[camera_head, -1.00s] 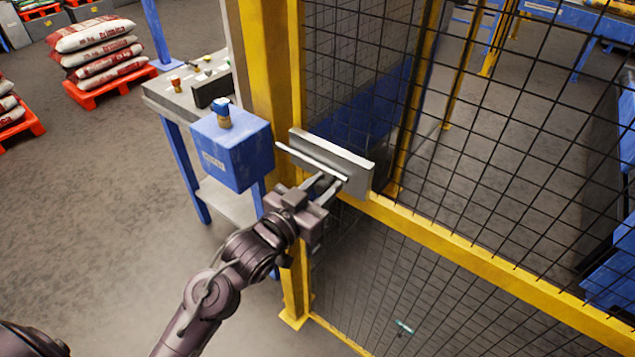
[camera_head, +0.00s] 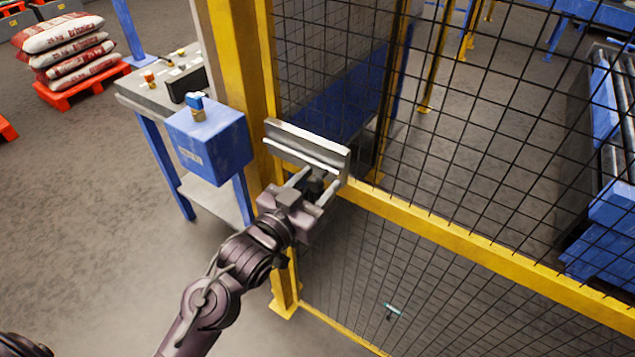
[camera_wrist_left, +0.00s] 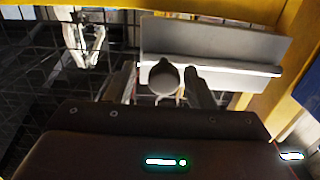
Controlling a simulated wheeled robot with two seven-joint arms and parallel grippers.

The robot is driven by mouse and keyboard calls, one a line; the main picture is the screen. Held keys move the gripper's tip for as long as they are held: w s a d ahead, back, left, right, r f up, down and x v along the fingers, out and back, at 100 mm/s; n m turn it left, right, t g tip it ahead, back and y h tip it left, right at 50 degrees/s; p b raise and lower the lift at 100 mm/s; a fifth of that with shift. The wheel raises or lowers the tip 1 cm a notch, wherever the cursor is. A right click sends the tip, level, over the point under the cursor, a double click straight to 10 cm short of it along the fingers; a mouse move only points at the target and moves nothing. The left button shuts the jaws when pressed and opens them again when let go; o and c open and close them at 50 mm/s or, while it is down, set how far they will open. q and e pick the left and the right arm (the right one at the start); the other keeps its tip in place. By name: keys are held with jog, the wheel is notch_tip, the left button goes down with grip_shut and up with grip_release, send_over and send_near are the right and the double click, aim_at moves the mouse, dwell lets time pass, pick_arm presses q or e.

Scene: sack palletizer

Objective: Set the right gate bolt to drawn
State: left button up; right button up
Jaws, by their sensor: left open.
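The right gate bolt (camera_head: 306,151) is a pale grey metal plate with a bar along it, mounted by the yellow post at the gate. In the left wrist view the plate (camera_wrist_left: 215,48) shows with a bright bar along its lower edge. A round dark knob (camera_wrist_left: 164,77) stands out below the plate. My left gripper (camera_head: 315,188) is just below the plate in the head view. In the left wrist view its two open fingers (camera_wrist_left: 165,86) lie on either side of the knob, with a gap visible. The far end of the bolt is hidden. My right gripper is not in view.
A blue box (camera_head: 209,140) with a knob on top stands left of the bolt, by a grey bench (camera_head: 140,92). The yellow post (camera_head: 236,60) and black mesh gate are close to the gripper. Sacks lie on an orange pallet (camera_head: 85,88) at upper left.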

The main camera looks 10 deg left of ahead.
pick_arm(q)
jog(key=b+v, duration=0.2)
jog(key=v, duration=0.4)
jog(key=shift+s+f, duration=0.15)
jog(key=shift+s+a, duration=0.1)
jog(key=shift+s, duration=0.45)
jog(key=w+a+f+n+g+y, duration=0.1)
jog(key=a+f+g+y, duration=0.1)
jog(key=f, duration=1)
jog(key=a+f+g+y, duration=0.1)
jog(key=a+f+g, duration=0.1)
jog(key=f, duration=1)
jog(key=s+a+f+g+y, duration=0.1)
jog(key=s+f+g, duration=0.15)
jog(key=f, duration=0.65)
jog(key=s+a+f+g, duration=0.1)
jog(key=s+f+g, duration=0.15)
jog(key=f, duration=0.65)
jog(key=s+a+f+g+y, duration=0.1)
jog(key=s+f+g, duration=0.2)
jog(key=s+f, duration=0.8)
jog(key=s+a+f+g+y, duration=0.1)
jog(key=s+f+g, duration=0.3)
jog(key=s+f, duration=0.7)
jog(key=s+a, duration=0.1)
jog(key=s, duration=0.6)
jog(key=shift+n, duration=0.3)
